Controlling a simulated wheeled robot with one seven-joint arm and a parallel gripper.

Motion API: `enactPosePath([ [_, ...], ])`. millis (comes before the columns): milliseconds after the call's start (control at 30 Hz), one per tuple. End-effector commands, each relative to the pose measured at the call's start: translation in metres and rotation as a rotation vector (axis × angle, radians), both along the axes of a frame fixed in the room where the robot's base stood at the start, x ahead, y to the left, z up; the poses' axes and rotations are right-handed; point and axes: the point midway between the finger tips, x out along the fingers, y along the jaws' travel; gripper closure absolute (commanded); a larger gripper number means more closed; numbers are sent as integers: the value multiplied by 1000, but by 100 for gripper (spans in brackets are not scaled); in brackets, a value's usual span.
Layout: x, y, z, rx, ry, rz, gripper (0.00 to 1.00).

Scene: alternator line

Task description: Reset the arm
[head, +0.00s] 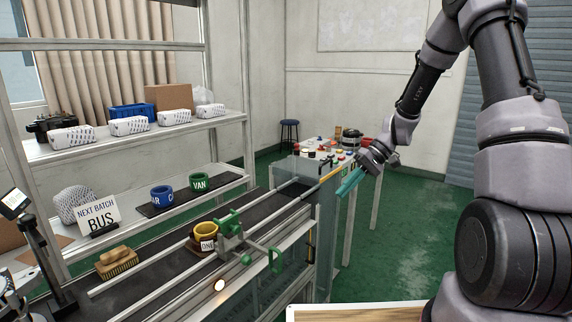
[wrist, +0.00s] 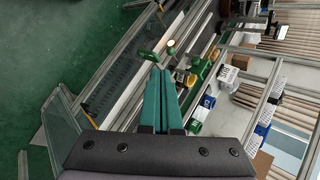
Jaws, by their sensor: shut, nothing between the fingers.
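My arm reaches from the right side of the head view, bent with its wrist in mid-air near the far end of the conveyor. My gripper (head: 342,193) has teal fingers pointing down and left, beside the clear panel at the conveyor's end. In the wrist view my gripper (wrist: 161,73) shows its two teal fingers together at the tips, with nothing between them. The fingers look clear of the things below them.
A cluttered table (head: 309,162) stands beyond my gripper. Green floor (head: 418,225) is open at right.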

Motion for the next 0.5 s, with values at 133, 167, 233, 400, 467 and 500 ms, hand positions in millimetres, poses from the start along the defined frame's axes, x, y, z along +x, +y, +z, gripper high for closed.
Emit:
enactPosePath([
  [133,-16,-11,54,-143,-63,-45,100],
  [167,-20,-14,63,-170,-75,-58,100],
  [233,-30,-19,86,-228,-107,-90,100],
  [400,-58,-31,137,-347,-193,-189,100],
  [467,-69,-35,153,-381,-227,-231,100],
  [500,-76,-38,164,-400,-250,-261,100],
])
